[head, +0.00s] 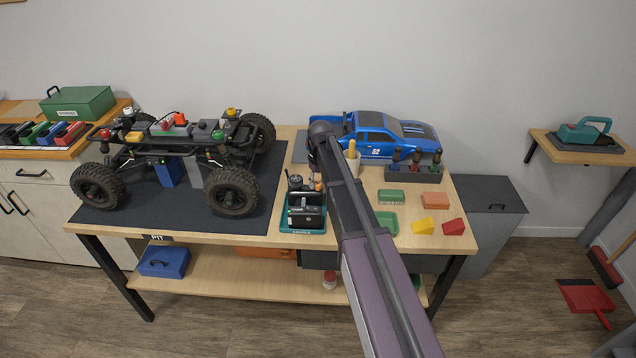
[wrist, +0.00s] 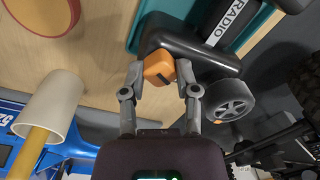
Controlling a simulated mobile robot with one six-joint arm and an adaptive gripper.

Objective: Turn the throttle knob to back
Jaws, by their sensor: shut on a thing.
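The radio (wrist: 195,40) is a black box lettered RADIO in the wrist view. An orange knob (wrist: 159,68) with a dark mark on one face sits at its edge; I take it for the throttle knob. My gripper (wrist: 161,76) has one finger on each side of the knob and is shut on it. A grey spoked wheel (wrist: 230,102) is on the radio beside the right finger. In the head view the radio (head: 306,212) stands in a teal tray (head: 303,231) at the table's middle, and my arm hides most of the gripper.
A cream cup (wrist: 50,103) with a yellow stick stands left of my gripper in the wrist view. On the table are the crawler chassis (head: 150,152) at left and the blue body shell (head: 372,137) at right. Small coloured blocks and a green tray (head: 386,222) lie right of my arm.

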